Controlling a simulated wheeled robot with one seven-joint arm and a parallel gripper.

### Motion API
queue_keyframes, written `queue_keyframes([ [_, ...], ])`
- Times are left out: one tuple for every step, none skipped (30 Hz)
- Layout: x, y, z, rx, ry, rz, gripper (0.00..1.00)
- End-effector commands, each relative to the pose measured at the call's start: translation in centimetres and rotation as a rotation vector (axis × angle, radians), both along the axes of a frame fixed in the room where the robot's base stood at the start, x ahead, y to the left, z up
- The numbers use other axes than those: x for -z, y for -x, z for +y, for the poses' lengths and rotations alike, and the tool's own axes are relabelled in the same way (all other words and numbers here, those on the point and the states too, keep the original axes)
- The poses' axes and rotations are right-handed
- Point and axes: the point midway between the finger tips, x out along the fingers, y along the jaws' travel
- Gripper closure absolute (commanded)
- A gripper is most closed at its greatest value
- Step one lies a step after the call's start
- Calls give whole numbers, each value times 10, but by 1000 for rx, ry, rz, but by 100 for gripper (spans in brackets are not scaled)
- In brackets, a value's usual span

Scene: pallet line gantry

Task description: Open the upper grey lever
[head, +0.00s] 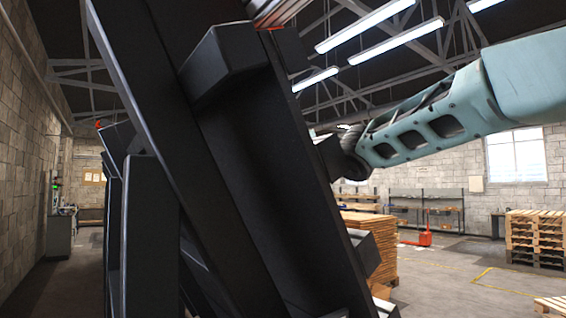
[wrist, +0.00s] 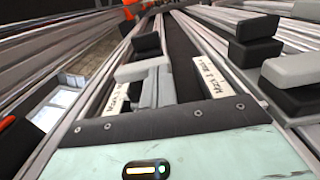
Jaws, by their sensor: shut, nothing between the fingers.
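My gripper (wrist: 148,46) is shut and empty in the wrist view, with dark tips and grey fingers above a black and teal body. In the head view my gripper is hidden behind a large dark frame. A grey block (wrist: 290,69) with a dark piece below it is on the rails at the right of the wrist view. I cannot tell whether this is the upper grey lever. It is apart from the gripper in the picture. No grey lever shows clearly in the head view.
The dark slanted frame (head: 270,170) fills the middle of the head view. Silver rails (wrist: 215,40) run along the wrist view, with a dark block (wrist: 254,27) at right. Stacked pallets (head: 536,236) and a red pallet truck (head: 424,237) stand on the floor beyond.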

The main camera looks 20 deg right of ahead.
Motion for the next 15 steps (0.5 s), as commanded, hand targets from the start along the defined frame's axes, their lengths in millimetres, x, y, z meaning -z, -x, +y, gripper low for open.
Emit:
queue_keyframes([
  [0, 0, 0, 0, 0, 0, 100],
  [0, 0, 0, 0, 0, 0, 100],
  [0, 0, 0, 0, 0, 0, 100],
  [0, 0, 0, 0, 0, 0, 100],
  [0, 0, 0, 0, 0, 0, 100],
  [0, 0, 0, 0, 0, 0, 100],
  [0, 0, 0, 0, 0, 0, 100],
  [0, 0, 0, 0, 0, 0, 100],
  [0, 0, 0, 0, 0, 0, 100],
  [0, 0, 0, 0, 0, -1, 100],
  [0, 0, 0, 0, 0, -1, 100],
  [1, 0, 0, -2, -1, -3, 100],
  [2, 0, 0, -3, -2, -5, 100],
  [2, 0, -1, -3, -3, -8, 100],
  [4, -1, -1, -7, -5, -14, 100],
])
